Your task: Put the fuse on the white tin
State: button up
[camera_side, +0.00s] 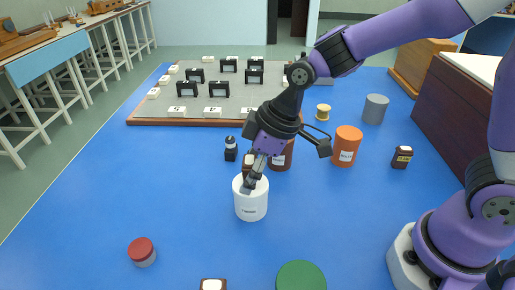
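The white tin (251,208) stands upright on the blue bench top, left of centre. My gripper (248,186) points down at its top, with the fingertips at the rim. The fingers look close together, but I cannot tell whether they hold anything. I cannot tell for sure which object is the fuse.
A small dark bottle-like piece (230,149) stands behind the tin. A brown jar (281,158), an orange jar (346,146), a grey cylinder (375,109) and a dark labelled block (402,157) stand to the right. A red-lidded jar (142,252) and green disc (301,276) are in front. A board (140,122) lies behind.

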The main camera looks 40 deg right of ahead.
jog(key=v, duration=1.2)
jog(key=s+d+f+m+t+h, duration=0.2)
jog(key=s+d+m+h, duration=0.1)
jog(key=s+d+m, duration=0.5)
jog(key=shift+d+m, duration=0.5)
jog(key=shift+d, duration=0.35)
jog(key=shift+w, duration=0.1)
